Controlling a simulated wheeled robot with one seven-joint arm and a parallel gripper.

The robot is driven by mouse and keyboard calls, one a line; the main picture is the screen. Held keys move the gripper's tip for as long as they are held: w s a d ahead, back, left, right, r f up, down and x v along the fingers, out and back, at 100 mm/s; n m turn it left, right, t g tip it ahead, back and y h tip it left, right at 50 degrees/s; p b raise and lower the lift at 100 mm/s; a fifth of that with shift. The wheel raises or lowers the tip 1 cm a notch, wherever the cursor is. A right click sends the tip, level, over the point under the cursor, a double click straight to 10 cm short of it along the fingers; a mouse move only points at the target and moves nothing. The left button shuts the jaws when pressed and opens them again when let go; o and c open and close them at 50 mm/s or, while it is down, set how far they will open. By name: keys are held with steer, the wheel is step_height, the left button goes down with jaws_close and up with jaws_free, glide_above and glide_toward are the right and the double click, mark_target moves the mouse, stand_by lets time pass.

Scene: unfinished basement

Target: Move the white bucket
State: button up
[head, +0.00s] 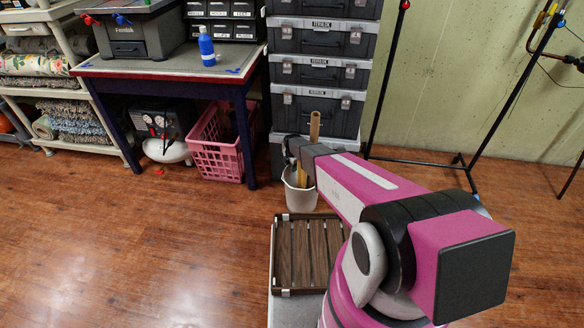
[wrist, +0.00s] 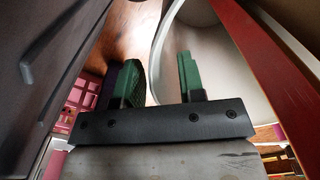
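The white bucket (head: 300,197) stands upright on the floor in the head view, in front of the stacked grey cases. A wooden stick (head: 315,128) rises out of it. In the wrist view the bucket's pale wall and curved rim (wrist: 228,50) fill the upper middle. My gripper (wrist: 158,82) is open with green finger pads. Its right finger appears over the bucket's inside and its left finger outside, with the rim between them. I cannot tell whether either pad touches the wall. In the head view my arm hides the fingers.
A slatted wooden crate (head: 309,254) sits in front of the bucket. Grey cases (head: 318,108) stack behind it. A pink basket (head: 217,150) is under the workbench (head: 165,68) at left. A dark stand (head: 455,160) is at right. Floor at lower left is clear.

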step_height(320, 180, up, 11)
steer(key=shift+f, duration=0.1)
stand_by(0.6)
stand_by(0.3)
